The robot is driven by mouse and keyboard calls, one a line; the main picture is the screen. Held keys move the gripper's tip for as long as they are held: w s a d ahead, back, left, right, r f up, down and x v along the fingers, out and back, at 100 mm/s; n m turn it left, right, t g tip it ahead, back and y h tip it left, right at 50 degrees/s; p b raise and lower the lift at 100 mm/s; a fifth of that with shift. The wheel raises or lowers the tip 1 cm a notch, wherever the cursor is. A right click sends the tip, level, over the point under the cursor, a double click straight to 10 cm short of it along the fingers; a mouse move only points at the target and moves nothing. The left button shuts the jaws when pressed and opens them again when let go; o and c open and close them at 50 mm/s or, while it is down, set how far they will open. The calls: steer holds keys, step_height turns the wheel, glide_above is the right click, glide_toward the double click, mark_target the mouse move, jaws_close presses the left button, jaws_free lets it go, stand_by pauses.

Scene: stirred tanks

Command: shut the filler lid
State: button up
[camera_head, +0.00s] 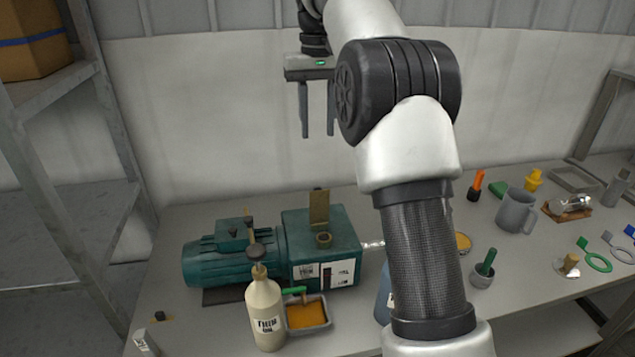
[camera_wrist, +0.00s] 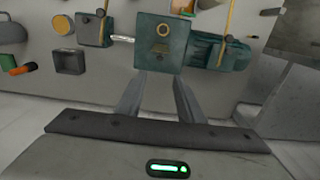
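The filler lid (camera_head: 319,208) is a brass-coloured flap standing upright on top of the green gear housing (camera_head: 346,236), behind the round filler neck (camera_head: 323,239), whose mouth is uncovered. My gripper (camera_head: 317,135) is high above and behind the housing, fingers pointing down, apart and empty. In the wrist view its fingers (camera_wrist: 160,85) spread on both sides below the housing; nothing is between them.
A cream oil bottle (camera_head: 265,312) and a tray of orange liquid (camera_head: 308,314) stand in front of the pump. The green motor (camera_head: 213,261) is on the left. A grey mug (camera_head: 515,211), a small pot (camera_head: 482,275) and several tools occupy the right. The wall stands close behind.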

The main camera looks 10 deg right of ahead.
steer(key=b, duration=0.3)
glide_toward(318, 204)
steer(key=f, duration=0.1)
steer(key=w+f, duration=0.1)
steer(key=f, duration=0.1)
steer(key=w+f, duration=0.1)
steer(key=f, duration=0.1)
steer(key=shift+d, duration=0.2)
steer(key=shift+c, duration=0.4)
jaws_close()
